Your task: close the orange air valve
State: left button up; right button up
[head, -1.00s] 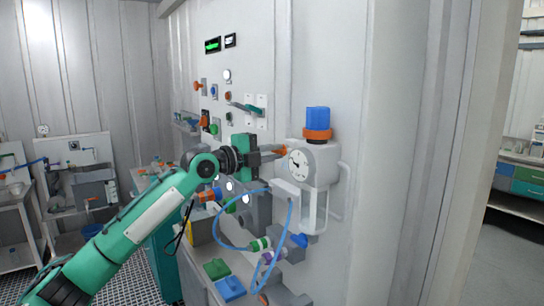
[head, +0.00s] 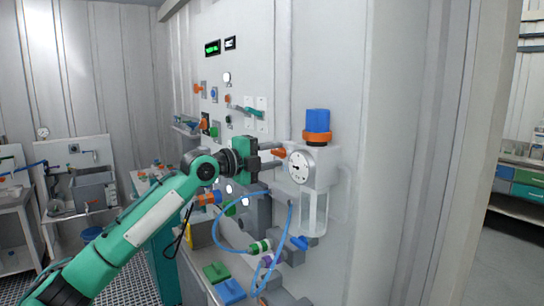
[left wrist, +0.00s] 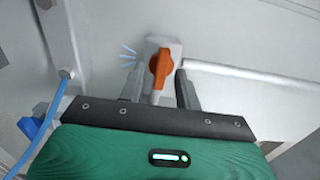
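The orange air valve handle (head: 279,153) is beside the round gauge on the wall unit. In the left wrist view the orange handle (left wrist: 160,68) sits on a grey valve body (left wrist: 171,48) and points roughly along my fingers, slightly tilted. My left gripper (head: 271,154) reaches it from the left. In the left wrist view its two fingers (left wrist: 160,88) are spread, one on each side of the handle's near end, with visible gaps. No grip on the handle shows. My right gripper is not in view.
A white gauge (head: 301,167) and a blue knob with an orange collar (head: 318,127) stand just right of the valve. A blue hose (head: 222,222) loops below my gripper. Buttons and switches fill the panel at upper left. Green and blue blocks (head: 230,291) lie below.

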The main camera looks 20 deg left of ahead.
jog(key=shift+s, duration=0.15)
